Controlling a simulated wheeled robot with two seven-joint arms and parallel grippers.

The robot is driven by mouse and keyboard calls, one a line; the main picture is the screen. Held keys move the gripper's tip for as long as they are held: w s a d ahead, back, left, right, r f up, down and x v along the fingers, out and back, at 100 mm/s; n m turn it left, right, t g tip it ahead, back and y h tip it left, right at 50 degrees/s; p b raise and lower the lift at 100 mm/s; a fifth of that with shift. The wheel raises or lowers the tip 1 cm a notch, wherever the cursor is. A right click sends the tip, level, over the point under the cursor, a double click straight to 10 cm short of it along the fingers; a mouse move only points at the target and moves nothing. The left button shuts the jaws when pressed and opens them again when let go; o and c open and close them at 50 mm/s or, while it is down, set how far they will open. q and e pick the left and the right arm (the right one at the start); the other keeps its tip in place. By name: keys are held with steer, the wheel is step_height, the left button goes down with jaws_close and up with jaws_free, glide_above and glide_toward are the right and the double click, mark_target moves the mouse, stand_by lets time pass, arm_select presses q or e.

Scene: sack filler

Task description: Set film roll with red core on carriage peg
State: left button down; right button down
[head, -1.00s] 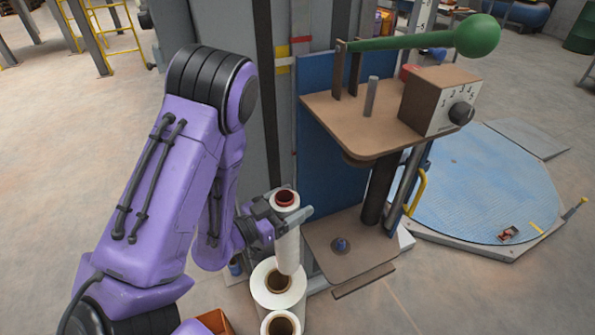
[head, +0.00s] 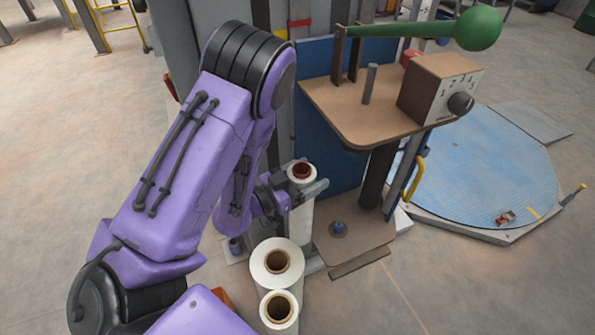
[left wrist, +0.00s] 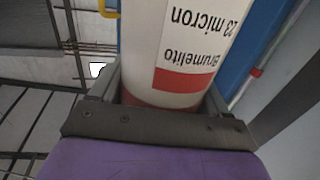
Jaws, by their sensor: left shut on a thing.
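A tall white film roll with a red core (head: 301,222) stands roughly upright in my left gripper (head: 304,192), which is shut around its upper part. In the left wrist view the same roll (left wrist: 175,40) shows a white label with a red band between the fingers. A taller grey peg (head: 370,84) stands on the upper brown plate (head: 350,110). The roll's lower end is partly hidden behind other rolls. My right gripper is out of view.
Two white rolls with brown cores, one farther (head: 276,262) and one nearer (head: 278,309), stand in front. A dial box (head: 440,92) and a lever with a green ball (head: 478,28) top the machine. A dark post (head: 378,178) rises behind the lower plate.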

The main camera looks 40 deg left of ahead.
arm_select(q)
steer(key=s+d+p+x, duration=0.1)
steer(key=d+p+x, duration=0.1)
steer(key=x, duration=1.2)
steer(key=shift+d+p, duration=0.35)
steer(key=shift+p, duration=0.5)
steer(key=b, duration=0.6)
steer(key=shift+s, duration=0.1)
steer(key=shift+b, duration=0.4)
steer(key=shift+f, duration=0.1)
